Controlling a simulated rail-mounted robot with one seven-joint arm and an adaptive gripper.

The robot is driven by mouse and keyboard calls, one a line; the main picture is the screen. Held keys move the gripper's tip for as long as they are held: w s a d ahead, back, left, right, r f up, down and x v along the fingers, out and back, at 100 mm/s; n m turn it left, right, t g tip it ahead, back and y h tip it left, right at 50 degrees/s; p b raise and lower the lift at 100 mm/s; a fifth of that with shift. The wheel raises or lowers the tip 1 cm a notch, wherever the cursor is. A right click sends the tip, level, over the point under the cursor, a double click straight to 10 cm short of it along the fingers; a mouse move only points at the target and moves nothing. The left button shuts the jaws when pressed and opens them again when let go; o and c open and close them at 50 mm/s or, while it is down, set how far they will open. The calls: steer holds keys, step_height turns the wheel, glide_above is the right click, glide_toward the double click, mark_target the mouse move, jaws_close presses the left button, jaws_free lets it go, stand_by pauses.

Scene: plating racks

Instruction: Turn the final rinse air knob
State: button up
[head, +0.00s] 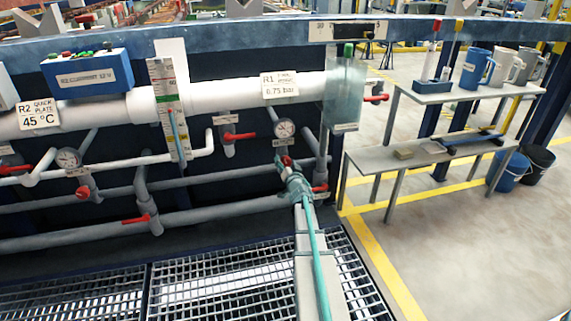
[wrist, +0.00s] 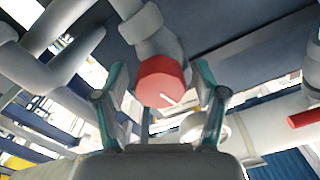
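The red knob (wrist: 160,80) has a white pointer line and sits on a grey pipe fitting in the wrist view. The line slants down to the right. My gripper (wrist: 161,95) is open, with one finger on each side of the knob and visible gaps between. In the head view my gripper (head: 288,168) is at the pipework below a round gauge (head: 284,128), with the red knob (head: 286,160) at its tips. A sign (head: 280,85) marked R1 and "bar" hangs on the white pipe above. Whether the fingertips overlap the knob in depth is hard to tell.
Red-handled valves (head: 135,220) stand along the pipes to the left. Another red handle (wrist: 307,118) is at the right of the wrist view. Metal grating (head: 215,280) lies below. Shelves (head: 420,152) with jugs are at right.

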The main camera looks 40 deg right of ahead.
steer(key=c, duration=0.9)
steer(key=shift+c, duration=0.2)
